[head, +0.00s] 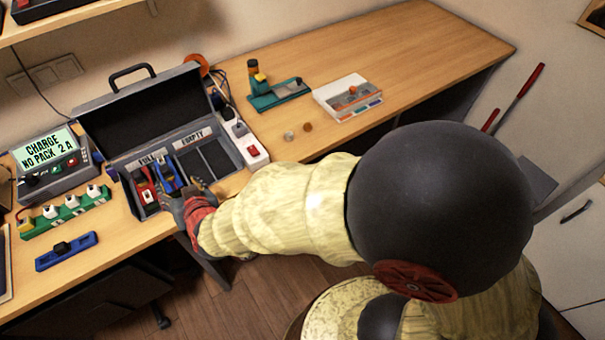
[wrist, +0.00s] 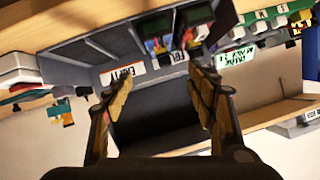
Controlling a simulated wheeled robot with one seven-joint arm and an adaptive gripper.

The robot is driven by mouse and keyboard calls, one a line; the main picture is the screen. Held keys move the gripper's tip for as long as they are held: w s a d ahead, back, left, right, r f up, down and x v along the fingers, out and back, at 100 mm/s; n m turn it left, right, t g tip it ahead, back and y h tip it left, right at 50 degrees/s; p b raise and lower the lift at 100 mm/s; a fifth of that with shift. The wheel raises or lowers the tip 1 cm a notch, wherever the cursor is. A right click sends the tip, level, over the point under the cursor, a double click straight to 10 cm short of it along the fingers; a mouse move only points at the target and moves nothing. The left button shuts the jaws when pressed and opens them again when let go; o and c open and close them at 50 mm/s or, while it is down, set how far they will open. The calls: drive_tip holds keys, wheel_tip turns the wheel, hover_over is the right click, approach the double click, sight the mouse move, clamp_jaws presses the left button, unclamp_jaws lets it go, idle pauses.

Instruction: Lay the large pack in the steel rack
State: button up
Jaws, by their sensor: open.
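A grey open case (head: 235,162) on the desk has compartments labelled FULL and EMPTY. A red pack (head: 147,191) and a blue pack (head: 167,178) stand in the FULL compartment; they also show small at the top of the wrist view. I cannot tell which is the large pack. The EMPTY compartment (head: 203,158) shows no pack. I cannot clearly identify a steel rack. My gripper (head: 187,195) is over the case's front edge near the packs. In the wrist view its fingers (wrist: 160,98) are apart with nothing between them.
A charger (head: 52,160) reads "CHARGE NO PACK 2 A". A green strip with white plugs (head: 66,212) and a blue block (head: 66,251) lie left. A white power strip (head: 240,135), teal tool (head: 277,94) and white box (head: 347,98) stand right. The desk's far right is clear.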

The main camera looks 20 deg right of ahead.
drive_tip(key=s+d+r+g, duration=0.35)
drive_tip(key=d+r, duration=0.85)
drive_tip(key=d, duration=0.4)
drive_tip(key=s+d+r+g+h, duration=0.1)
drive_tip(key=s+d+h, duration=0.3)
drive_tip(key=s+d, duration=1.3)
drive_tip(key=shift+r+m+g+h, duration=0.3)
drive_tip(key=shift+r+m+g, duration=0.1)
drive_tip(key=shift+g, duration=0.45)
